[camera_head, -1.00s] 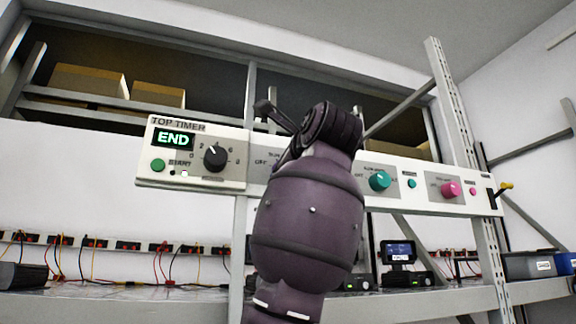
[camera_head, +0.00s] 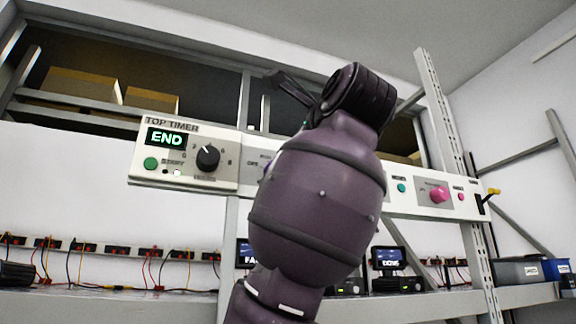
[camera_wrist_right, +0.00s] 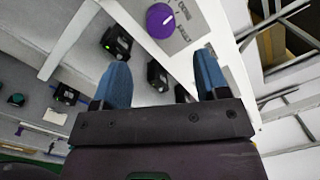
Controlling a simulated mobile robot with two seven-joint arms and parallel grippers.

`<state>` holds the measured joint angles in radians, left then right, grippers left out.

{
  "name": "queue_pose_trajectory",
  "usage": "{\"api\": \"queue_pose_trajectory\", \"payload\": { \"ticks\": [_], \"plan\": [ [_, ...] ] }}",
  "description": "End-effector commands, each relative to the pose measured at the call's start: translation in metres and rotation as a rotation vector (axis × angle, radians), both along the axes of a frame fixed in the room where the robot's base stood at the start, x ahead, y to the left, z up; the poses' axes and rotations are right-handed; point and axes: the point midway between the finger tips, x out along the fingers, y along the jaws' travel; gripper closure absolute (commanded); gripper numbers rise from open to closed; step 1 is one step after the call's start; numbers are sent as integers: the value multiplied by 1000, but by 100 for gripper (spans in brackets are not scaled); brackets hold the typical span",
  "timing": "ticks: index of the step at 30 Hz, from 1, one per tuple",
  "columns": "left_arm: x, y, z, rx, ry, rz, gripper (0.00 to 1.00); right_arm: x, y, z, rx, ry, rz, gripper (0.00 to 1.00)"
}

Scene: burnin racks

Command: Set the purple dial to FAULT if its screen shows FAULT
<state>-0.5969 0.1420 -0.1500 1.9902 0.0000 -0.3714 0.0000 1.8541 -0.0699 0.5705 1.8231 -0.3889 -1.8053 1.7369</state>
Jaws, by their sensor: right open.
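The purple dial (camera_wrist_right: 160,20) with a white pointer mark shows in the right wrist view, at the top, on the pale panel. In the head view my arm hides most of it. My right gripper (camera_wrist_right: 161,58) is open and empty, its blue fingers apart, with the dial just beyond the gap between the fingertips and not touched. My left gripper is not in view.
The long white panel (camera_head: 135,170) carries a timer display (camera_head: 166,139) reading END, a black dial (camera_head: 207,158) and a pink dial (camera_head: 438,194). Another screen (camera_head: 388,257) seems to read DONE. A shelf (camera_head: 120,307) with cables runs below. Rack uprights (camera_head: 436,130) stand right.

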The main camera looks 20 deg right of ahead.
Motion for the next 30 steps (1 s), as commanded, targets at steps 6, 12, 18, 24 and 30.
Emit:
{"api": "queue_pose_trajectory", "payload": {
  "ticks": [6, 12, 18, 24, 30],
  "plan": [
    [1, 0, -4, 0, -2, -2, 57, -20, -1, -1, -1, 0, 0, 32],
    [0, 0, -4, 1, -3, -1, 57, -23, -2, -1, -1, 0, -1, 32],
    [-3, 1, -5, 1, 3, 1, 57, -23, -2, -1, -1, 0, 0, 32],
    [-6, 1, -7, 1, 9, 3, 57, -23, -2, -1, -1, 0, 0, 32],
    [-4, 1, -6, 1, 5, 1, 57, -23, -2, -1, -1, 0, 0, 32]
  ]
}}
